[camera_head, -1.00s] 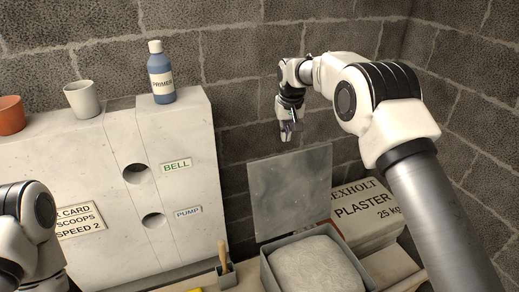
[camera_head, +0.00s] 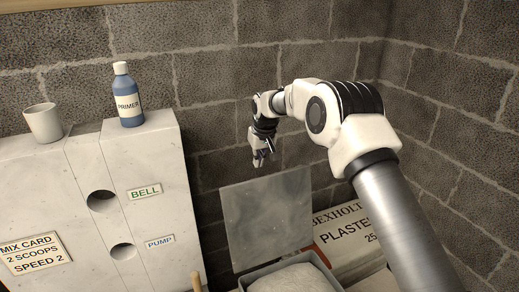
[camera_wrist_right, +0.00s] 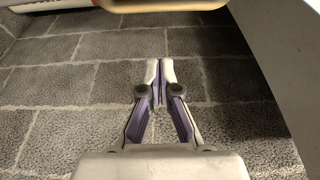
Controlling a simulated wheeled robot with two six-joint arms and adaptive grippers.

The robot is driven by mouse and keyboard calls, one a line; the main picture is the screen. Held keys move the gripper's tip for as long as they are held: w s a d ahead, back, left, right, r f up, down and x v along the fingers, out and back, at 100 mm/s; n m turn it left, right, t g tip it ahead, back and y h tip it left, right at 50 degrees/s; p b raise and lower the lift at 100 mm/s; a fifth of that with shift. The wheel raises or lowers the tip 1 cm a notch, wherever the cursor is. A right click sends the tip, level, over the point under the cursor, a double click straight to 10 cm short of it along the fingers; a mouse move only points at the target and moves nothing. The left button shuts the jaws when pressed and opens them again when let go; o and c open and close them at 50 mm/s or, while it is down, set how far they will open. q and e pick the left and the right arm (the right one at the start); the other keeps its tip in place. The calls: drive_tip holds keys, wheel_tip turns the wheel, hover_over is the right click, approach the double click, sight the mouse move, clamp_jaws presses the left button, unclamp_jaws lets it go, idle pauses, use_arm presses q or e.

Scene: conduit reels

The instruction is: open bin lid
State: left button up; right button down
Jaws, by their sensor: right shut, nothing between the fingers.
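A grey bin (camera_head: 312,256) stands low at the bottom of the head view, with a pale bulky filling inside. Its flat grey lid (camera_head: 268,218) stands up at the bin's back, tilted open. My right gripper (camera_head: 258,163) hangs above the lid's top edge, apart from it, with its fingers pointing down. The right wrist view shows the same gripper (camera_wrist_right: 160,62) with its fingertips together and nothing between them, against the block wall. My left gripper is out of view.
A plaster bag (camera_head: 352,238) lies right of the bin. A pale cabinet (camera_head: 165,200) on the left carries a primer bottle (camera_head: 128,100) and a white cup (camera_head: 43,123). A wooden handle (camera_head: 197,283) shows at the bottom edge. A block wall (camera_head: 330,60) closes off the back.

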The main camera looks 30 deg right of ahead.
drive_tip(key=shift+s+a+f+p, duration=0.15)
drive_tip(key=shift+s+f+p, duration=1.05)
drive_tip(key=shift+s+f, duration=0.35)
